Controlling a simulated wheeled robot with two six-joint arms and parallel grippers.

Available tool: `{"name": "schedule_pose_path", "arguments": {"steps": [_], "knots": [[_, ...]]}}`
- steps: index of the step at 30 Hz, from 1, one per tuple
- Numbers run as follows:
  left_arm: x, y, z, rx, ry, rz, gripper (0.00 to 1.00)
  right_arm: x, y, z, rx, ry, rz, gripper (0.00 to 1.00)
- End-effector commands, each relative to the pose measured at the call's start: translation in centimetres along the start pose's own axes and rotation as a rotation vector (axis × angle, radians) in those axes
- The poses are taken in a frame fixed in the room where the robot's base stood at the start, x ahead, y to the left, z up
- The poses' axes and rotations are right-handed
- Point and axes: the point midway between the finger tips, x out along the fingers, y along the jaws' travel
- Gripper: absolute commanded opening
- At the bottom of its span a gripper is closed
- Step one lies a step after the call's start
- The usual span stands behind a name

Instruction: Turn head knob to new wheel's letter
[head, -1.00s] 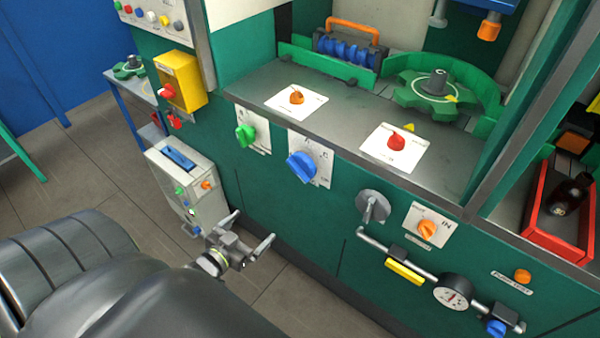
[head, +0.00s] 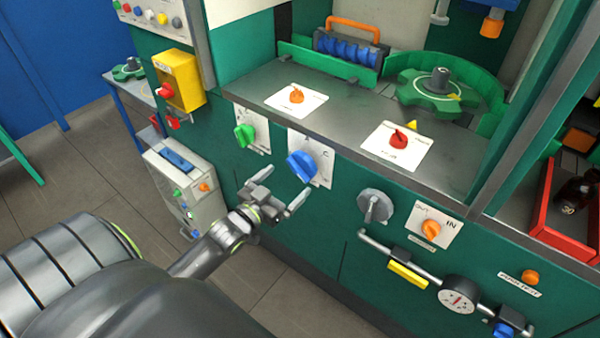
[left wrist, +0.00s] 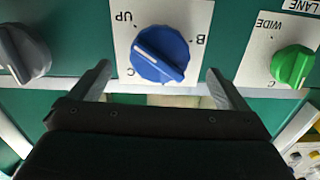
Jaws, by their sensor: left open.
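The blue knob (head: 301,166) sits on a white lettered plate on the green front panel. A green star wheel (head: 420,95) lies on the machine deck, another (head: 128,68) on the side table. I cannot read a letter on either. My right gripper is out of view.
A green knob (head: 244,135) and a grey knob (head: 374,206) flank the blue one. Orange (head: 297,96) and red (head: 398,139) knobs are on the deck. A pipe with a gauge (head: 459,294) runs below right. A grey box (head: 190,180) stands left.

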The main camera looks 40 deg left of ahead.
Motion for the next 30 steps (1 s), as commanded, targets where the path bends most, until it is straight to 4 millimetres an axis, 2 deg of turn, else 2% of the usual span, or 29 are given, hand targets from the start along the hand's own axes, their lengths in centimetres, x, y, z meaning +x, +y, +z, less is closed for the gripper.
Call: {"name": "schedule_pose_path", "arguments": {"steps": [1,10,15,24,30], "knots": [[1.1,0.0,0.4,0.001,0.005,0.001,0.97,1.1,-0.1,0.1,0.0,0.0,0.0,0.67],[5.6,0.0,0.2,0.0,0.0,-0.001,0.97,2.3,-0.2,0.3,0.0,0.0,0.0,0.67],[6.6,0.0,0.1,0.001,-0.001,0.0,0.97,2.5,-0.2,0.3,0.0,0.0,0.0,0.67],[6.8,0.0,0.1,0.0,-0.002,0.0,0.97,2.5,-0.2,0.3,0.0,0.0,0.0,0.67],[6.8,0.0,0.1,0.0,-0.002,0.0,0.72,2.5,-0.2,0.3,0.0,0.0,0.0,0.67]]}}
